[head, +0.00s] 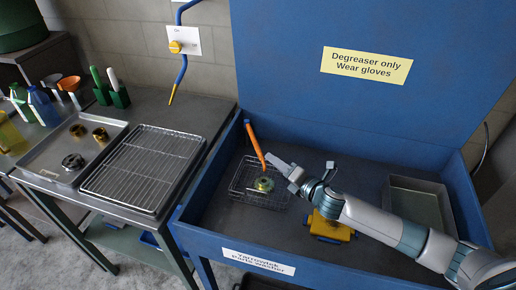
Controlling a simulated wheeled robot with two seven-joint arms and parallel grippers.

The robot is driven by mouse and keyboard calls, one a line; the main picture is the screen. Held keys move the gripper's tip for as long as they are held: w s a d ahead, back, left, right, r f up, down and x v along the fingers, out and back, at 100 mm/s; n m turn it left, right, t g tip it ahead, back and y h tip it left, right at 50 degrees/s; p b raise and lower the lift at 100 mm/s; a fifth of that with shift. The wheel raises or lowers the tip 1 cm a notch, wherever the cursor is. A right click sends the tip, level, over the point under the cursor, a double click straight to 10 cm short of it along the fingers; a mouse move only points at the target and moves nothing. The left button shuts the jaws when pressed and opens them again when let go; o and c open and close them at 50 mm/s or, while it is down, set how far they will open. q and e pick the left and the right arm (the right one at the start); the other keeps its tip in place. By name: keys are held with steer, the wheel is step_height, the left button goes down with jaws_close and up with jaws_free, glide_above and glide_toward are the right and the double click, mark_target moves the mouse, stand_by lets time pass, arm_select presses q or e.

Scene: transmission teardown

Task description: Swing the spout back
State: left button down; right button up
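The orange spout (254,143) rises from the back left of the blue parts washer (205,215) and slants down to the right, its lower end over a wire basket (240,190). My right gripper (270,160) reaches in from the right, with its fingertips beside the spout's lower end. I cannot tell whether it touches the spout or whether its fingers are open or shut. A green and gold ring-shaped part (264,184) lies in the basket below. My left gripper is not in view.
A yellow block-like item (328,230) sits under my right arm on the washer floor. A metal pan (420,203) stands at the right. Left of the washer, a bench holds a wire rack (143,168) and a tray (58,173) with several parts. The raised lid stands behind.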

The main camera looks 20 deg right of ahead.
mark_target(258, 148)
steer(key=p+x, duration=0.1)
steer(key=x, duration=1)
jaws_close()
